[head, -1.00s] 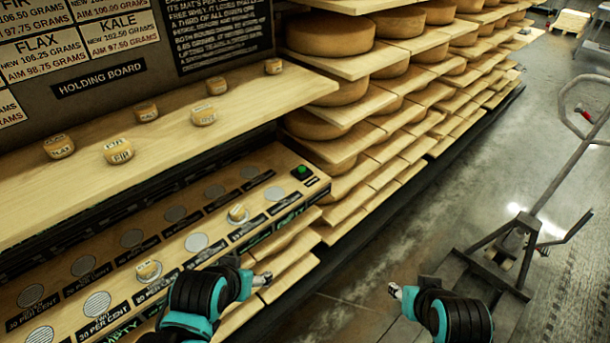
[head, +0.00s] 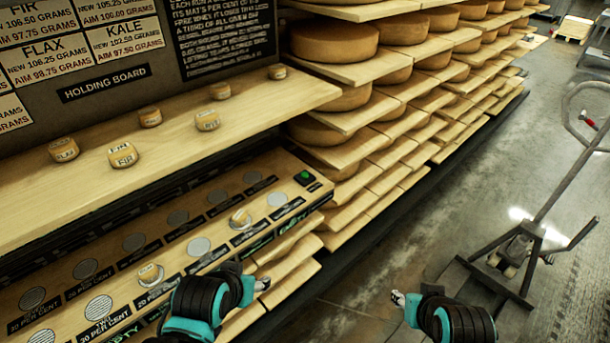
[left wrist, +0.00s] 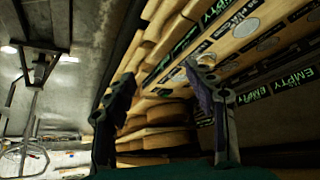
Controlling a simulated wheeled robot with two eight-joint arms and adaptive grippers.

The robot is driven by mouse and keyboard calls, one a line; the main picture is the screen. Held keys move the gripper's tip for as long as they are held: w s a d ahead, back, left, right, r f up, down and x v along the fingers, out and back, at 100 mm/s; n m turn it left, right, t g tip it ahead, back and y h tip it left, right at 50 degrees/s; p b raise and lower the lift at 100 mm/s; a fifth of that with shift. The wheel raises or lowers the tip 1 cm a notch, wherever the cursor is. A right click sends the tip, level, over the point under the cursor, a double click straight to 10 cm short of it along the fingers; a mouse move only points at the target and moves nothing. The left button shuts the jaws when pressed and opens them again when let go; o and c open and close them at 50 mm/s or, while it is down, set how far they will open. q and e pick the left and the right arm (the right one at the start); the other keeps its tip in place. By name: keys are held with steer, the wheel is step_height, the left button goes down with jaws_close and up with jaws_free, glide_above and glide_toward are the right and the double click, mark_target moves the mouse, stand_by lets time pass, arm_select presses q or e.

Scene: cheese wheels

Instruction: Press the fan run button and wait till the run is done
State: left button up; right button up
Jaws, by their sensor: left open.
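A green button (head: 304,177) sits in a dark housing at the far right end of the lower wooden board (head: 60,290), which I take to be the fan run button. My left gripper (head: 262,284) is in front of the board's front edge, nearer to me than the button and apart from it. In the left wrist view the left gripper (left wrist: 160,85) shows two spread fingers with nothing between them. My right gripper (head: 397,297) is over the floor at the right; its fingers are too small to tell open from shut.
Small labelled cheeses (head: 123,155) stand on the upper shelf (head: 60,205). Two more stand on the lower board among metal discs. Racks of cheese wheels (head: 335,42) run back on the right. A pallet truck (head: 520,245) stands on the floor at right. The aisle between is clear.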

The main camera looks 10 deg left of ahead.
arm_select(q)
jaws_close()
stand_by(1.1)
